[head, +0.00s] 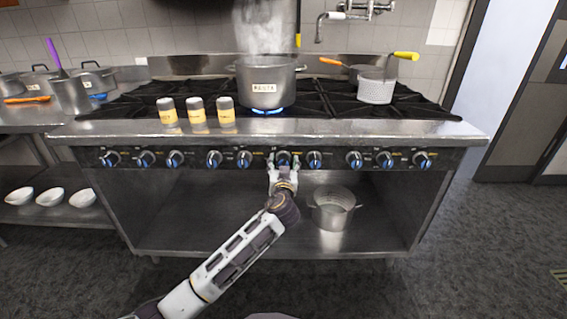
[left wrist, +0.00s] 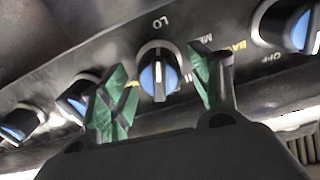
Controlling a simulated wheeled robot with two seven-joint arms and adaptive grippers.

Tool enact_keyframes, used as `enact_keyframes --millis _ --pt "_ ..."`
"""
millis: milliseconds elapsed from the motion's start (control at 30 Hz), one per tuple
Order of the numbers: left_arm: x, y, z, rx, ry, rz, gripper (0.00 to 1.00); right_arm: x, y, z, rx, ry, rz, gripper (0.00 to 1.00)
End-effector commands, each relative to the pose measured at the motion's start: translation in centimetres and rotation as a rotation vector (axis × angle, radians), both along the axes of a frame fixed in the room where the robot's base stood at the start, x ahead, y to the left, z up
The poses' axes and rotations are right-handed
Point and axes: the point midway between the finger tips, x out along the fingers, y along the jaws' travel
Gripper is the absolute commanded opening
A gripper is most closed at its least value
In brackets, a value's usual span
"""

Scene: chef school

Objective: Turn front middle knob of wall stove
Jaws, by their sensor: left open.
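The wall stove (head: 120,134) has a row of several black knobs with blue faces along its dark front panel. My left gripper (head: 283,163) is at the middle of this row, in front of a middle knob (head: 284,157). In the left wrist view, this knob (left wrist: 158,70) sits between the two green-padded fingers of my left gripper (left wrist: 163,90). The fingers are open, with a gap on both sides of the knob. Its white mark stands nearly upright in that view, below the letters LO. My right gripper is in neither view.
A steaming pot labelled PASTA (head: 265,88) stands over a blue flame on the stove top. Three yellow-labelled shakers (head: 196,110) stand at the front left edge. A neighbouring knob (left wrist: 290,25) is close to the right finger. A steel pot (head: 333,208) sits on the lower shelf.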

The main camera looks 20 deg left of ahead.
Motion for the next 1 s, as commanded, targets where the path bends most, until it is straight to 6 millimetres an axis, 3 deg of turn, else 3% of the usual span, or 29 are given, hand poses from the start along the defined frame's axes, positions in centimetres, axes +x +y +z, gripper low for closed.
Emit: enact_keyframes --millis 300,667,1000 --pt "1.6 0.5 0.0 0.0 0.0 -0.001 0.62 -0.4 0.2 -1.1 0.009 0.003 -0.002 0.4" --pt "1.7 0.5 0.0 0.0 0.0 0.0 0.61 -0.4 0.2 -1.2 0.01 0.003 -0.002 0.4" --pt "1.6 0.5 0.0 0.0 0.0 0.0 0.17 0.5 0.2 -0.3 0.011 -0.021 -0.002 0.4"
